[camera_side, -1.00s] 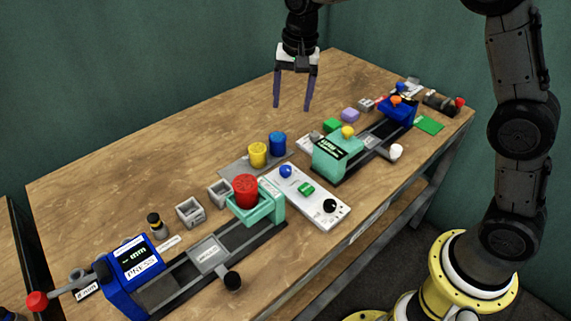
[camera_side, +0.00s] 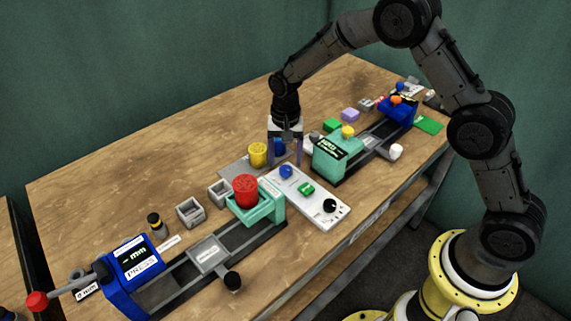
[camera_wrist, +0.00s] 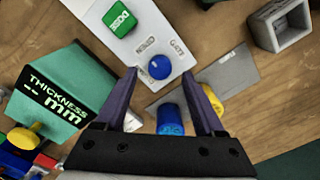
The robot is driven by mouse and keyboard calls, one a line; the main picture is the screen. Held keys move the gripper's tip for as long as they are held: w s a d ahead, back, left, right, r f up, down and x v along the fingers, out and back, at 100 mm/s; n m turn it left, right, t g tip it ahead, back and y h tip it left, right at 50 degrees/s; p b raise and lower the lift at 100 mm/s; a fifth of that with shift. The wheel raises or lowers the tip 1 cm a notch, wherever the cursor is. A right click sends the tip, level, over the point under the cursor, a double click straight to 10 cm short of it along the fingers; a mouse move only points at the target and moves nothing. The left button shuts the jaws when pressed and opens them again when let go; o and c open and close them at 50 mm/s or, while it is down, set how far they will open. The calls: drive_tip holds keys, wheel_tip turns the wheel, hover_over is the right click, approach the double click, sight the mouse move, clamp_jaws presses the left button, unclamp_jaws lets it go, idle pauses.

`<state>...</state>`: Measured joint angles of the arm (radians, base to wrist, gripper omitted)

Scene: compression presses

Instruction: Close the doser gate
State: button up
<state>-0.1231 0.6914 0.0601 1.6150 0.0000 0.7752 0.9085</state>
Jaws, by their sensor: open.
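The white doser panel (camera_side: 325,206) carries a blue knob (camera_side: 286,171), a green button (camera_side: 306,188) and a black knob (camera_side: 330,206). In the wrist view the blue knob (camera_wrist: 159,67) sits beside small rotated lettering that seems to include "GATE", and the green button (camera_wrist: 120,19) reads "DOSE". My gripper (camera_side: 285,163) points down just behind the blue knob in the side view. In the wrist view its open fingers (camera_wrist: 160,73) frame the knob, one on each side. I see no contact, and the height gap is hard to judge. I cannot tell the knob's setting.
A blue cup (camera_wrist: 169,118) and a yellow cup (camera_wrist: 214,98) stand close to my fingers on a grey mat (camera_wrist: 237,68). The green thickness gauge (camera_wrist: 62,88) is on the other side. A red cup (camera_side: 245,190) sits left of the panel. The table's back left is clear.

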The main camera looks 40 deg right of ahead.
sight(285, 171)
drive_tip(key=shift+f, duration=1.35)
drive_tip(key=shift+c, duration=0.2)
clamp_jaws()
